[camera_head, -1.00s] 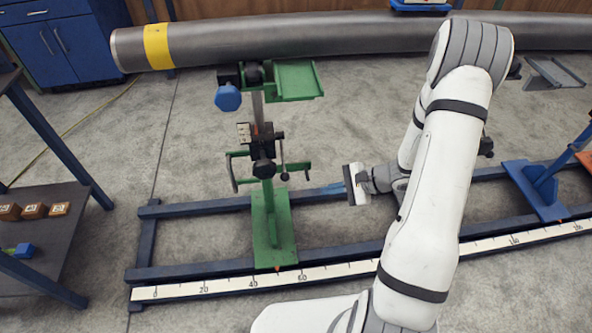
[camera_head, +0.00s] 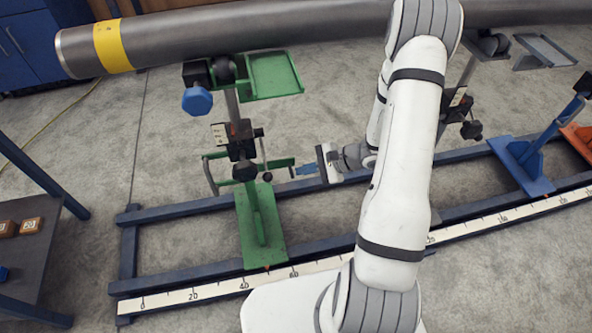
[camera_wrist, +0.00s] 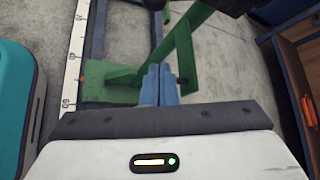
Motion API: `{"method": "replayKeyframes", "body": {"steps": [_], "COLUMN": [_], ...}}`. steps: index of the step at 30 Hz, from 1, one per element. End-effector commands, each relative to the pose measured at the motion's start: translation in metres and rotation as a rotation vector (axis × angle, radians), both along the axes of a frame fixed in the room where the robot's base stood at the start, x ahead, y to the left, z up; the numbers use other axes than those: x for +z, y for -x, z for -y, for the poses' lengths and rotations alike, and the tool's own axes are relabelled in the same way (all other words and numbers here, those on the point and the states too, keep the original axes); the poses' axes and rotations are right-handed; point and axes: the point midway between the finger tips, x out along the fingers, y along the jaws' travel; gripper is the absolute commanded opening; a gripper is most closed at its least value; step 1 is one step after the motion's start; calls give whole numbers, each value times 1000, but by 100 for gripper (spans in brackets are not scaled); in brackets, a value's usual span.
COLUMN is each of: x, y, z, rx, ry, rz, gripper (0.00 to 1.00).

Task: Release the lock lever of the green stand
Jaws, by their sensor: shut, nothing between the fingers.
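The green stand (camera_head: 262,228) is on the blue rail frame at left centre, with a green top plate (camera_head: 273,76) under the pipe.
A grey pipe (camera_head: 220,38) with a yellow band runs across the top. A blue hexagonal knob (camera_head: 197,101) sticks out by the stand's head. A scale strip (camera_head: 190,297) lines the front rail. A blue stand (camera_head: 525,165) is at right, a dark shelf (camera_head: 35,240) at left.

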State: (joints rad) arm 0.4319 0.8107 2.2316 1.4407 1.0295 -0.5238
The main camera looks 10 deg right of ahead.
Motion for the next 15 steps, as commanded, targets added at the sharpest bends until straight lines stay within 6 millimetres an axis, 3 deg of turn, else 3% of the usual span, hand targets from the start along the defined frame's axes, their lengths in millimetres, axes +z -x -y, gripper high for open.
{"method": "replayKeyframes", "body": {"steps": [12, 15], "x": [-48, -28], "y": [-25, -16], "z": [-70, -71], "rx": [2, -1], "ry": [0, 1], "rz": [0, 3], "gripper": [0, 0]}}
